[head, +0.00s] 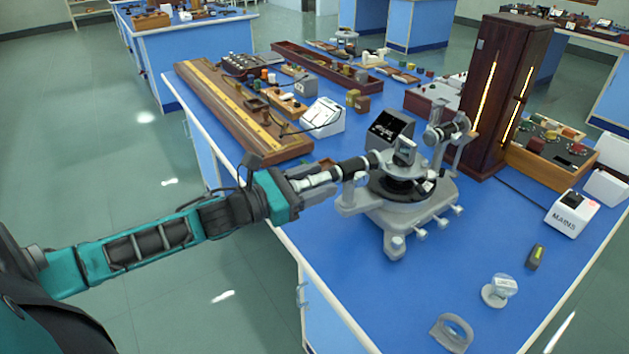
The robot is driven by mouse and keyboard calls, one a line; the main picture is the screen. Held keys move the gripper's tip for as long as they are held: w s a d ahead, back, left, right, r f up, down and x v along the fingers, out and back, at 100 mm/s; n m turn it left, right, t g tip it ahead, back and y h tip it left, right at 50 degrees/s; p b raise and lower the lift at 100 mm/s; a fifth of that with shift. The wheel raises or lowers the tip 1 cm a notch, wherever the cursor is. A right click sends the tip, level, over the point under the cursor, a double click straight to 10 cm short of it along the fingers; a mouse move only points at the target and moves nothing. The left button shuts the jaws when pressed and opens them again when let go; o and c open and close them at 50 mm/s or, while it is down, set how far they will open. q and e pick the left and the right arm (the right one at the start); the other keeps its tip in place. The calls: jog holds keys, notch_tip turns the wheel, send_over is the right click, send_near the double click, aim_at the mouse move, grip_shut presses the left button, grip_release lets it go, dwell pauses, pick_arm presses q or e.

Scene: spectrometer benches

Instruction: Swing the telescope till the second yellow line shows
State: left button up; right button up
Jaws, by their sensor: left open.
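The spectrometer (410,205) stands on the blue bench, with a grey base and a dark round table carrying a small glass prism (405,150). Its telescope (353,167) is a black and silver tube pointing left towards the bench edge. The collimator (447,130) points to the tall dark wooden lamp housing (482,135) with glowing yellow slits. My left gripper (305,185) is open at the eyepiece end of the telescope, its fingers around or beside the silver part; contact cannot be told. A dark display (390,129) stands behind; its text is too small to read. My right gripper is not in view.
A long wooden board (230,112) and a white box (323,117) lie behind the arm. The bench front is mostly clear.

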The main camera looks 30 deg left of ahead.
pick_arm(q)
grip_shut()
dwell(0.3)
